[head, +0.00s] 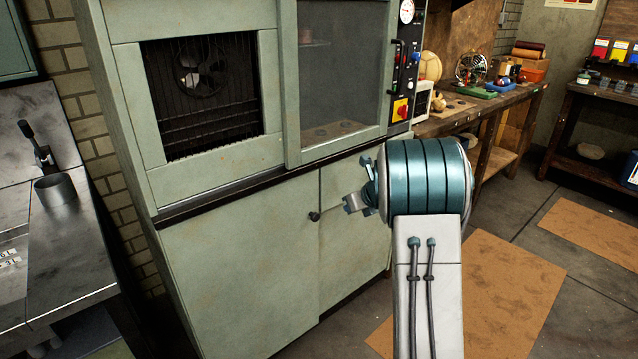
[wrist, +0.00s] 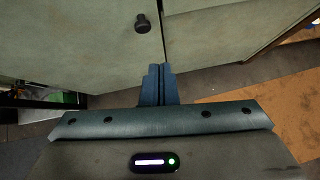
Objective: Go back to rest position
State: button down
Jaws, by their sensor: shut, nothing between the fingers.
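My gripper (wrist: 157,70) shows in the wrist view with its two dark blue fingers together and nothing between them. It points toward the lower doors of the pale green cabinet (head: 240,255). The round black knob (wrist: 142,23) of the left lower door is above and slightly left of the fingertips in the wrist view. The lower doors look closed.
A steel counter with a metal cup (head: 57,191) stands at the left. A wooden workbench (head: 470,117) with a ball and several items is at the back right. Brown mats (head: 500,290) lie on the open floor to the right.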

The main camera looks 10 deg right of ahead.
jog(key=s+r+m+t+h+p, duration=0.1)
jog(key=s+r+m+h+p, duration=0.15)
jog(key=r+m, duration=0.45)
jog(key=s+d+r+m+t+h+p, duration=0.1)
jog(key=s+r+m+h+p, duration=0.1)
jog(key=s+r+m, duration=0.3)
jog(key=s+r+m+t+h+p, duration=0.1)
jog(key=s+r+m+h+p, duration=0.1)
jog(key=r+m, duration=0.6)
jog(key=s+a+m+g+y+p, duration=0.1)
jog(key=s+a+m+g+p, duration=0.2)
jog(key=s+m, duration=0.7)
jog(key=s+a+f+m+g+y+p, duration=0.1)
jog(key=s+a+m+g, duration=0.4)
jog(key=s, duration=1.5)
jog(key=a+m+y+p, duration=0.1)
jog(key=a+m+p, duration=0.1)
jog(key=m, duration=0.3)
jog(key=shift+s+a+f+g, duration=0.15)
jog(key=shift+s+a+g, duration=0.2)
jog(key=shift+a, duration=0.3)
